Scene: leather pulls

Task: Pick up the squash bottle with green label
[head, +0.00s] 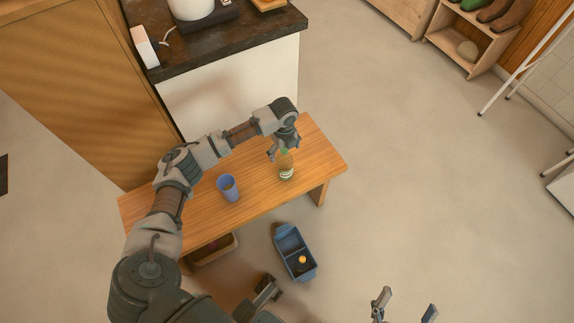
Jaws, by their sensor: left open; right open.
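The squash bottle (286,171) stands upright on the wooden bench, right of its middle. It is small and clear, with green near its top and a pale band lower down; the label's print is too small to read. My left gripper (285,152) is open above the bottle, pointing down, with its fingers around or just in front of the bottle's top. I cannot tell whether they touch it. My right gripper (406,302) is open and empty at the bottom edge of the view, well away from the bench; only its fingers show.
A blue cup (228,188) stands on the bench (315,157), left of the bottle. A blue crate (282,239) with an orange-topped item lies on the floor in front, beside a brown basket (214,250). A dark-topped counter (262,39) stands behind.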

